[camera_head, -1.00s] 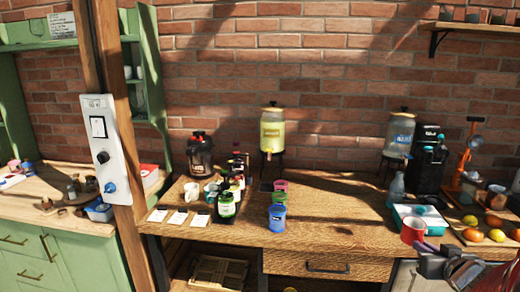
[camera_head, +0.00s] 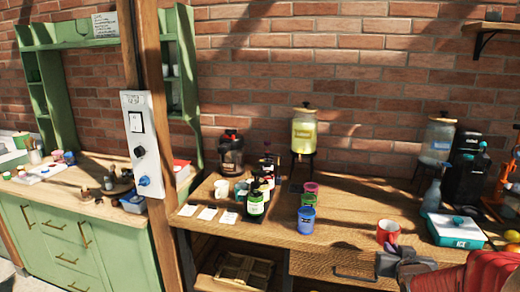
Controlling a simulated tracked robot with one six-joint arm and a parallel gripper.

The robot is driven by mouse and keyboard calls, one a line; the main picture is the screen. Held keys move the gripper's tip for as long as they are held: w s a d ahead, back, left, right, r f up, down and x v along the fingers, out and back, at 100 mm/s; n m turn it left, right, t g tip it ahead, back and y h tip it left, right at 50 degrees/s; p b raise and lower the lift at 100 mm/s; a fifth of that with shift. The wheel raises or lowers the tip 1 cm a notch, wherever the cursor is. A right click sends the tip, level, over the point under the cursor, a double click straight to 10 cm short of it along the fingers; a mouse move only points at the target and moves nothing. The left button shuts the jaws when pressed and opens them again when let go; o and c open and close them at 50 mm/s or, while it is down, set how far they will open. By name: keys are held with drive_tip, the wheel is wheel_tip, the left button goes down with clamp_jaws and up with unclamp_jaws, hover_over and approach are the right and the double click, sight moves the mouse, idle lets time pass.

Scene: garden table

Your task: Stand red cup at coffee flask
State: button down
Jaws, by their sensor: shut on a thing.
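The red cup (camera_head: 388,232) is upright with a pale inside, near the front of the wooden table, right of centre. My gripper (camera_head: 392,250) comes in from the lower right and is shut on the red cup; the fingertips are hard to make out. I cannot tell whether the cup's base clears the tabletop. The dark, black-lidded vessel (camera_head: 231,154) at the back left of the table looks like the coffee flask.
Pink, green and blue cups (camera_head: 307,221) stand between gripper and flask. Several bottles (camera_head: 256,206) and pale cups (camera_head: 221,189) crowd the flask's front and right. White cards (camera_head: 208,213) lie at the front left. A teal ice box (camera_head: 456,231) stands right. Bare wood (camera_head: 350,205) lies mid-table.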

drive_tip(key=w+a+f+n+y, duration=0.1)
drive_tip(key=w+a+y, duration=0.1)
drive_tip(key=a, duration=0.9)
drive_tip(key=w+a+f+n+y, duration=0.1)
drive_tip(key=w+a+n+y, duration=0.1)
drive_tip(key=a, duration=0.9)
drive_tip(key=shift+a+t, duration=0.15)
drive_tip(key=shift+t, duration=0.25)
drive_tip(key=w+d+f, duration=0.2)
drive_tip(key=d+f, duration=0.3)
drive_tip(key=d, duration=0.2)
drive_tip(key=shift+w, duration=0.2)
drive_tip(key=shift+s, duration=0.2)
